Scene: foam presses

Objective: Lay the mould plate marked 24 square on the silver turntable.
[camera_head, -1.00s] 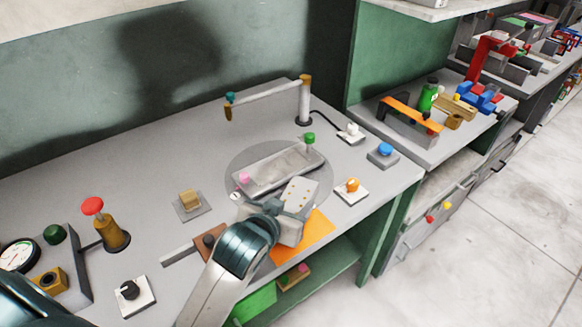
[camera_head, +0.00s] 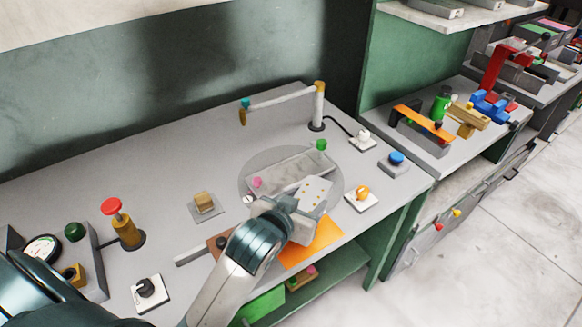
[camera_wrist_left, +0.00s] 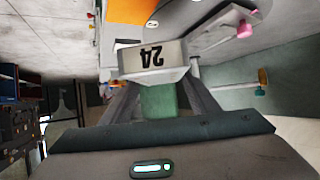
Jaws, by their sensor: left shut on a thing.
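The mould plate marked 24 (camera_wrist_left: 152,57) is a pale grey block. Its dark number reads upside down in the left wrist view. My left gripper (camera_wrist_left: 157,88) is shut on it. In the head view the plate (camera_head: 316,189) shows a pale face with small brown dots, over the front right part of the turntable. My left gripper (camera_head: 288,207) is at its near left side. The silver turntable (camera_head: 250,168) is a flat grey disc bearing a long grey bar with pink and green knobs. Whether the plate touches it I cannot tell. My right gripper is not in view.
An orange patch (camera_head: 312,243) lies at the bench's front edge. An orange button (camera_head: 362,192) and a blue button (camera_head: 396,158) stand to the right. A post with a level arm (camera_head: 318,107) stands behind.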

